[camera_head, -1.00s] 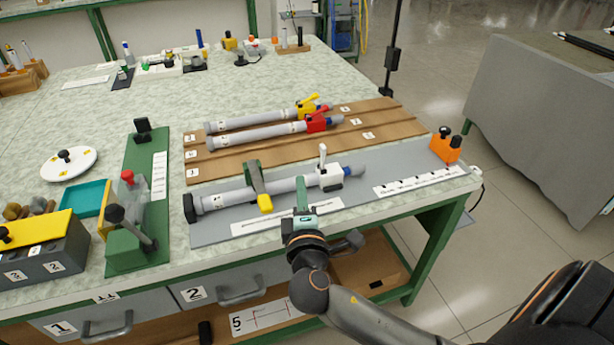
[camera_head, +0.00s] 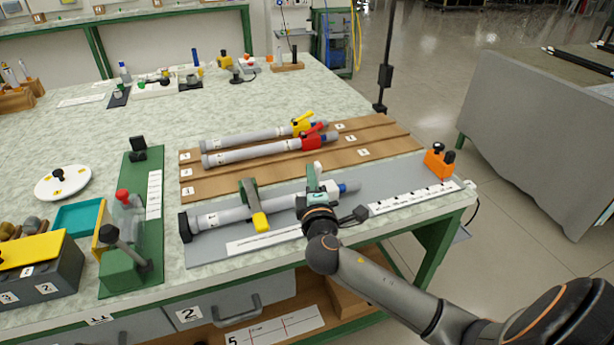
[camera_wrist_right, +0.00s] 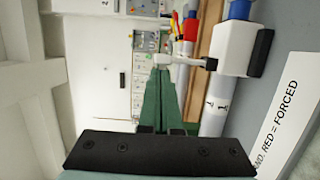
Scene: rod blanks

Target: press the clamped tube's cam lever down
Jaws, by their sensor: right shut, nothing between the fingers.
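The grey clamped tube (camera_head: 222,216) lies on the grey mat, under a green clamp with a yellow handle (camera_head: 259,221). Its white cam block (camera_head: 327,197) is near the blue right end, partly hidden by my gripper. The white block also shows in the right wrist view (camera_wrist_right: 236,48). The cam lever (camera_wrist_right: 193,62) stands up from the block, its pale tip just beyond my fingertips; its tip also shows in the head view (camera_head: 317,166). My right gripper (camera_head: 316,178) is shut and empty at the lever. I cannot tell whether it touches. My left gripper is not in view.
Two more tubes, with a yellow lever (camera_head: 303,122) and a red lever (camera_head: 313,137), lie in the brown rack (camera_head: 212,181) behind. An orange block (camera_head: 437,164) stands at the mat's right end. A green fixture (camera_head: 127,256) is at the left.

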